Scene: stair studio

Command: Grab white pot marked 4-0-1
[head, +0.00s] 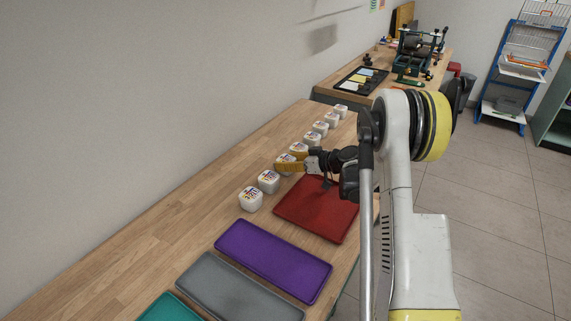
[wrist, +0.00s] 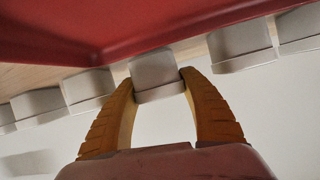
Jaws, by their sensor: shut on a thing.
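Several white pots with coloured marks on their lids stand in a row along the wall side of the wooden table. My gripper (head: 292,160) is at one pot (head: 283,164) in the middle of the row, beside the red tray. In the wrist view my two yellow fingers (wrist: 160,85) are shut on a white pot (wrist: 154,70), one on each side of it. The marks on the lids are too small to read, so I cannot tell which pot is 4-0-1.
A red tray (head: 325,219), a purple tray (head: 272,262), a grey tray (head: 232,289) and a teal tray (head: 168,309) lie on the table. Neighbouring pots (head: 268,181) stand close on both sides of the held one. The table's left part (head: 150,245) is clear.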

